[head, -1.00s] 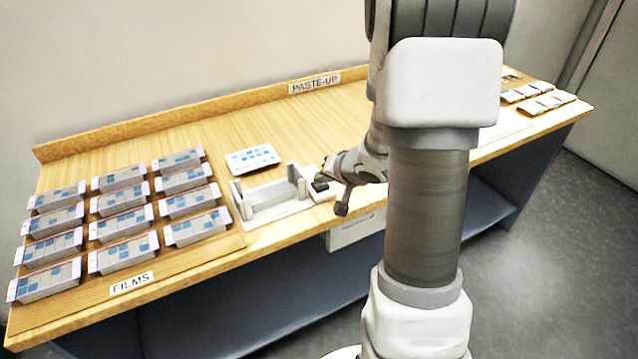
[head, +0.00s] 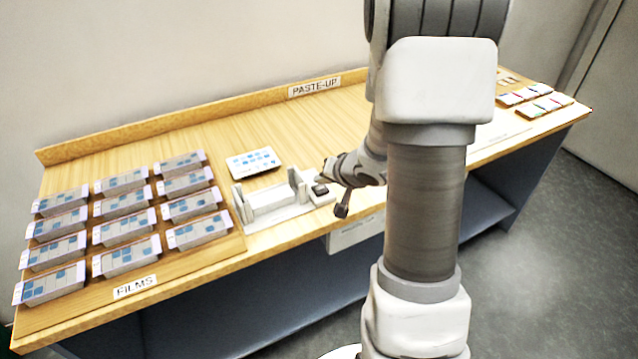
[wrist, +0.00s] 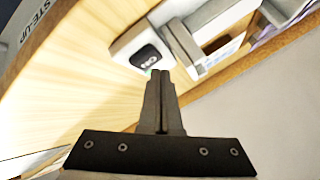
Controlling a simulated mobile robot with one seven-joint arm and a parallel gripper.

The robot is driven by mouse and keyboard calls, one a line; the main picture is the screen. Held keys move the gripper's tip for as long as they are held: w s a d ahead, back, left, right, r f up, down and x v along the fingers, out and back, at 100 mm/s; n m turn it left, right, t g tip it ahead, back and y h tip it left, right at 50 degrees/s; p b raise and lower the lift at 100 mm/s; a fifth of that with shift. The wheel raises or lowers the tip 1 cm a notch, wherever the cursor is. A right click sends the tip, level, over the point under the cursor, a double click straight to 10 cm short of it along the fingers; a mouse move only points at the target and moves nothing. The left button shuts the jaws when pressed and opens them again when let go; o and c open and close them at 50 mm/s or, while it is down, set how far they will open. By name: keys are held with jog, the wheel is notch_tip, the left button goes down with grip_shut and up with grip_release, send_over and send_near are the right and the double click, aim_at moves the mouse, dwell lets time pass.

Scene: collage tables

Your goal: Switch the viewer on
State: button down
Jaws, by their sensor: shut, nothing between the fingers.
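The viewer (head: 268,203) is a white cradle-like unit with upright end walls and a pale panel, at the front edge of the table. At its right end is a small box with a dark switch (head: 320,189). In the wrist view the black switch (wrist: 146,56) with pale marks sits on its white housing, and a small green glow shows just by the fingertips. My gripper (wrist: 158,73) is shut and empty, its tips close to the switch's edge; I cannot tell whether they touch. In the head view my gripper (head: 325,176) is just above and behind the switch.
Several film trays (head: 125,207) fill the table's left side. A blue-patterned sheet (head: 253,161) lies behind the viewer. Small coloured cards (head: 535,100) lie at the far right. Bare wood (head: 215,140) is free toward the back ledge.

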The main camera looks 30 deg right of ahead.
aim_at(322, 191)
jog(key=shift+r, duration=0.1)
notch_tip(322, 191, up, 6)
jog(key=p, duration=0.7)
dwell(0.3)
